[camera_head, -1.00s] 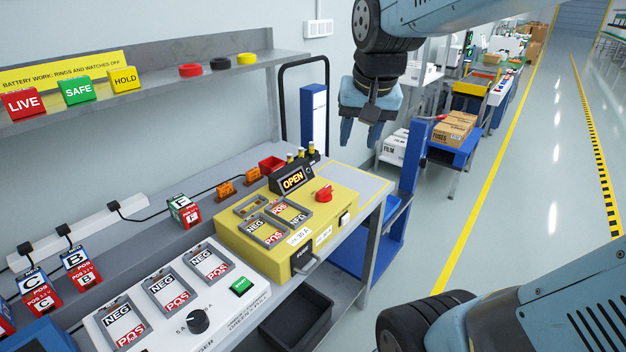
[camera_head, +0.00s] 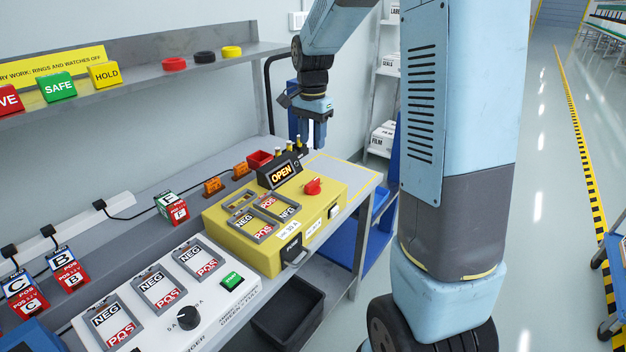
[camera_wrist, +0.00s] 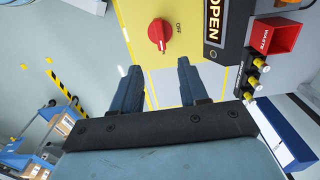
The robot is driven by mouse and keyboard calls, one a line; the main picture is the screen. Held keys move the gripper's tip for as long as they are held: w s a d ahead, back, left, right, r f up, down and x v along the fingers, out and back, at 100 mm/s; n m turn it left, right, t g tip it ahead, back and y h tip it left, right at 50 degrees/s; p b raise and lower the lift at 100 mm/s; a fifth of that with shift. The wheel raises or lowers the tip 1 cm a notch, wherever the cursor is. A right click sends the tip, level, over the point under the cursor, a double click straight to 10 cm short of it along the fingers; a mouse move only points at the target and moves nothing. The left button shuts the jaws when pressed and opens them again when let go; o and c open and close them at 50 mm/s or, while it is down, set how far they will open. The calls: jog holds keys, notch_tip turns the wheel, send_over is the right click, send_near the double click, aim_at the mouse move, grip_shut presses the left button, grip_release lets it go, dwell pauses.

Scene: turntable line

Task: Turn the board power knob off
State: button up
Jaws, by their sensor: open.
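The yellow power board (camera_head: 330,197) stands on the grey bench, with a red knob (camera_head: 312,186) on its top face near the far right. An OPEN sign (camera_head: 281,173) stands behind the knob. In the wrist view the red knob (camera_wrist: 159,34) lies ahead of my fingers, with the word OFF printed beside it. My gripper (camera_head: 313,136) points down above the bench's back area, beyond the board and higher than the knob. In the wrist view my gripper (camera_wrist: 158,80) has its two fingers apart with nothing between them, and it does not touch the knob.
Several yellow-capped posts (camera_head: 290,150) and a red waste bin (camera_head: 260,159) stand close behind the board. A white charger panel (camera_head: 170,295) sits to the left. A shelf (camera_head: 150,80) runs along the wall above. The bench right of the board is clear.

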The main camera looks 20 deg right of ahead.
aim_at(312, 181)
notch_tip(312, 181, down, 14)
jog(key=shift+r, duration=0.1)
dwell(0.5)
jog(key=shift+c, duration=0.3)
grip_shut()
